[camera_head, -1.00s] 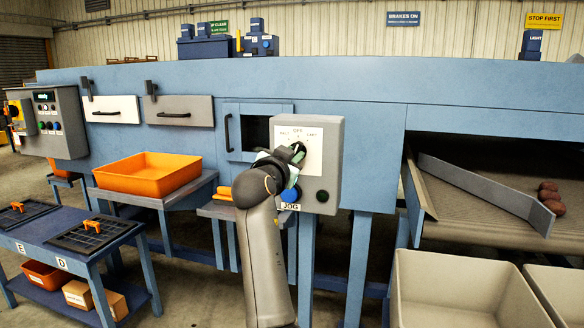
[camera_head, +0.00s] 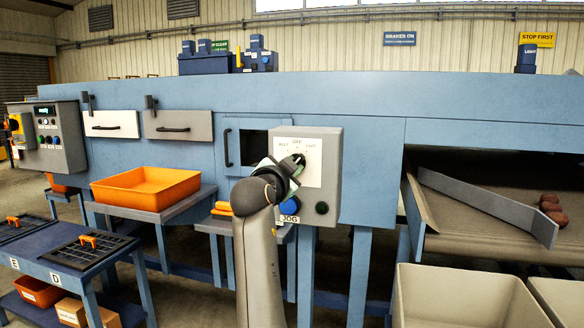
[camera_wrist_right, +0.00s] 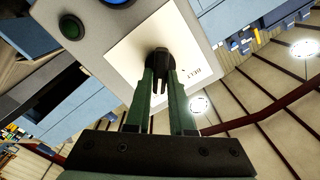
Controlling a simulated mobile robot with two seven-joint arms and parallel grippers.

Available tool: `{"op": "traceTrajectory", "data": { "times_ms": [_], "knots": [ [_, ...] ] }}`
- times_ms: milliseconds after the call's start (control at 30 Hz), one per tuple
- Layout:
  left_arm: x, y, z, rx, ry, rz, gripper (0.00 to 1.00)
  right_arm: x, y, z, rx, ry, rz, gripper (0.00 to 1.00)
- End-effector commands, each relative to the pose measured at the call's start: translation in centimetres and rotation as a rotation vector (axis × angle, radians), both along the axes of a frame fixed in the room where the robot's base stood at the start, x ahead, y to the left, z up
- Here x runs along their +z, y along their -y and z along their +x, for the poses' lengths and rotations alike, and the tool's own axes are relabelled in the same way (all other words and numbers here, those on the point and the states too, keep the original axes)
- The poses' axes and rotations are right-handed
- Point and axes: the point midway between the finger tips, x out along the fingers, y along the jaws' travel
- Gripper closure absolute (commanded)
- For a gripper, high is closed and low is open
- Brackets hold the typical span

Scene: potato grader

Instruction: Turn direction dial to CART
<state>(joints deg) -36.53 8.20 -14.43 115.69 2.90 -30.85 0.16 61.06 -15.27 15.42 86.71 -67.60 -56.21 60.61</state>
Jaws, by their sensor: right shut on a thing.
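The direction dial (camera_wrist_right: 160,56) is a black knob on a white label plate (camera_wrist_right: 130,60), on the front of a grey control box (camera_head: 333,165). In the head view the plate (camera_head: 313,148) reads BELT, OFF and CART from left to right. My right gripper (camera_head: 297,162) is at the dial. In the wrist view its two green fingers (camera_wrist_right: 160,78) are closed around the knob. BELT shows there upside down to the right of the knob; the other labels are hidden or unreadable. My left gripper is not in view.
Below the dial are a blue JOG button (camera_head: 290,205) and a dark green button (camera_head: 322,208), close to my right wrist. An orange tray (camera_head: 145,190) stands left. Beige bins (camera_head: 465,290) stand at the lower right, below a chute with several potatoes (camera_head: 552,208).

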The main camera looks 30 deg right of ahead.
Motion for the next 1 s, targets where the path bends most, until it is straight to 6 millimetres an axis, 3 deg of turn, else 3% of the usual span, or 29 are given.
{"op": "traceTrajectory", "data": {
  "times_ms": [100, 133, 400, 733, 1000],
  "knots": [
    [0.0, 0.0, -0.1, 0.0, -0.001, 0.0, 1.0, 0.2, 0.0, 0.0, 0.001, 0.006, 0.001, 1.0],
    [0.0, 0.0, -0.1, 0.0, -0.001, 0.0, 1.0, 0.2, 0.0, 0.0, 0.001, 0.006, 0.001, 0.76],
    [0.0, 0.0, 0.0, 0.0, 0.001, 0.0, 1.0, 0.1, 0.0, 0.0, 0.0, 0.002, 0.0, 0.49],
    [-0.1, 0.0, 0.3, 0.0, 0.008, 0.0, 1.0, -0.1, -0.6, -0.4, 0.002, 0.003, -0.001, 0.49],
    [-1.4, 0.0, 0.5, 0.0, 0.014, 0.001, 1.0, -0.3, -4.5, -3.8, 0.005, 0.005, 0.002, 0.49]
  ]
}}
